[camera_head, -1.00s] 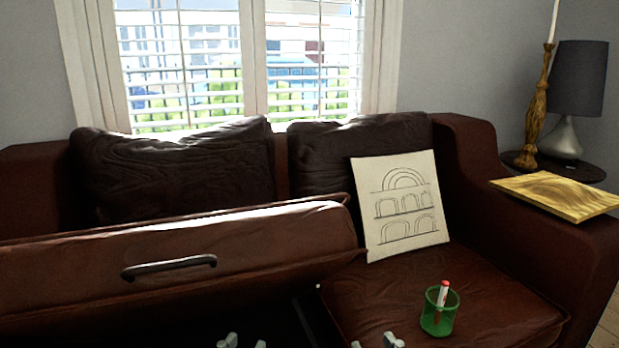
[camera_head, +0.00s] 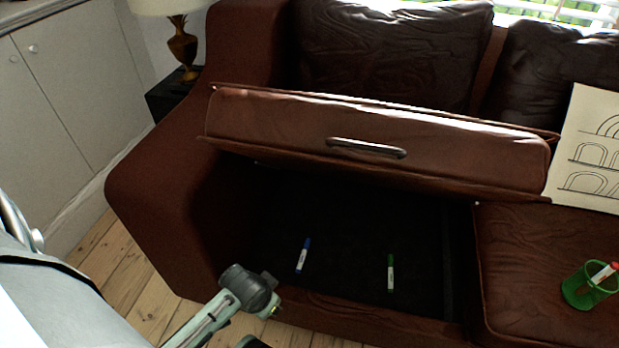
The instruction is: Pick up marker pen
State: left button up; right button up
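A blue-capped marker pen (camera_head: 303,256) lies on the dark floor of the sofa's open storage space, left of its middle. A green-capped marker pen (camera_head: 390,272) lies to its right, apart from it. A red-capped marker pen (camera_head: 604,272) stands tilted in a green cup (camera_head: 577,293) on the right seat. Part of my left arm comes in at the bottom left, with a dark rounded joint in front of the storage space's front edge. No finger can be made out on it, and nothing held shows. My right gripper is out of view.
The brown seat lid (camera_head: 270,125) with its handle (camera_head: 366,148) is tilted up over the storage space. A drawing board (camera_head: 590,150) leans at the right. A lamp (camera_head: 183,45) and a pale cabinet (camera_head: 60,95) stand at the left. Bare floorboards (camera_head: 120,270) show beside the sofa.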

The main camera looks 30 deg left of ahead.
aim_at(308, 241)
jog(key=u, duration=0.35)
jog(key=i+u, duration=0.15)
jog(key=u, duration=0.55)
jog(key=k+j+z, duration=0.1)
jog(key=z, duration=1.9)
jog(key=i+j+u, duration=0.15)
jog(key=u, duration=1.85)
jog(key=j, duration=0.45)
jog(key=i, duration=0.1)
